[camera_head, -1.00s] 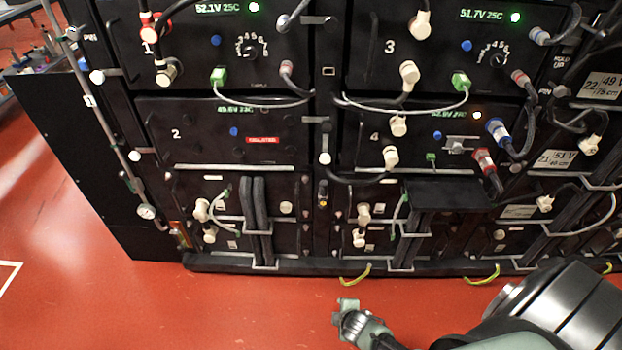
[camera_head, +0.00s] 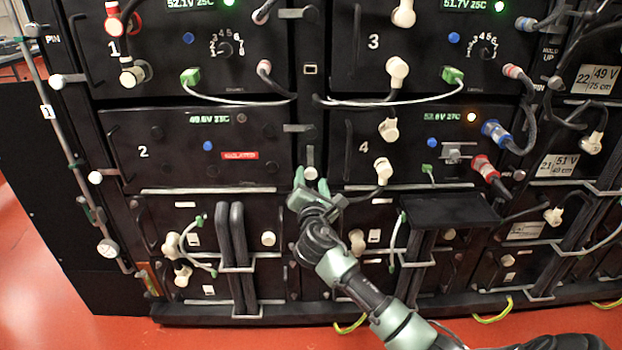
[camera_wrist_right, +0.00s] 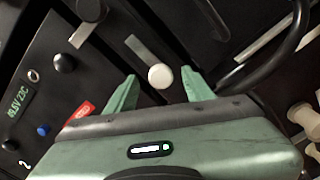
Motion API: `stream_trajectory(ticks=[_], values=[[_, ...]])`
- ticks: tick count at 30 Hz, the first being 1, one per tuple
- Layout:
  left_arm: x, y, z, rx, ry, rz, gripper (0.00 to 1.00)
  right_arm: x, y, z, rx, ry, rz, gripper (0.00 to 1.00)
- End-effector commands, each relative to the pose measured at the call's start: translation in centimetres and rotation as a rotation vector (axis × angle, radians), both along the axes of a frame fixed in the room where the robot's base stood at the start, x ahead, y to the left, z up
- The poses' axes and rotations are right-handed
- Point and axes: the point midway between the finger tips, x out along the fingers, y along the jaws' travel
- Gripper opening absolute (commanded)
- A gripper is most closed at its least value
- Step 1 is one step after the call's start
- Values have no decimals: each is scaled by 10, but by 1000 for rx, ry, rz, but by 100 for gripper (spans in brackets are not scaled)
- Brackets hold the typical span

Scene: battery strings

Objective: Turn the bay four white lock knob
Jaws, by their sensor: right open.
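The bay four white lock knob (camera_head: 310,174) is a small round white cap on the dark post between bay 2 and bay 4. In the right wrist view the white knob (camera_wrist_right: 160,77) lies between my two green fingers, with a gap on each side. My right gripper (camera_head: 312,186) is open and reaches up at the knob from below; it also shows in the wrist view (camera_wrist_right: 160,89). I cannot tell how deep the knob sits between the fingers. The bay 4 panel (camera_head: 400,171) is right of the knob. My left gripper is out of view.
A dark cable with a white plug (camera_head: 383,170) hangs close to the right of my gripper. The bay 2 panel (camera_head: 170,170) with a red label (camera_head: 240,155) is at left. A dark shelf (camera_head: 450,210) juts out below bay 4. Red floor is open in front.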

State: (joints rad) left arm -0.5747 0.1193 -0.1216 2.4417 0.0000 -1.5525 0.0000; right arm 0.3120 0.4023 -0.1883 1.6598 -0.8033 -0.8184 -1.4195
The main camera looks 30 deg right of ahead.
Motion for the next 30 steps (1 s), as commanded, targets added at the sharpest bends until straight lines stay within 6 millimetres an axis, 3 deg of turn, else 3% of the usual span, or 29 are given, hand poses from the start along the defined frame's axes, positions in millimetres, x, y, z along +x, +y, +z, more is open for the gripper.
stream_trajectory(ticks=[2,6,17,23,30], values=[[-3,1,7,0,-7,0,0,11,-7,-1,0,-1,-1,52],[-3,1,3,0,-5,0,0,25,-15,-1,1,-1,0,52],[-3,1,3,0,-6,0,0,30,-18,-1,3,0,1,52],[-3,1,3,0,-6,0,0,30,-18,-1,3,1,2,0],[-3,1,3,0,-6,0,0,30,-18,-1,9,-3,2,0]])
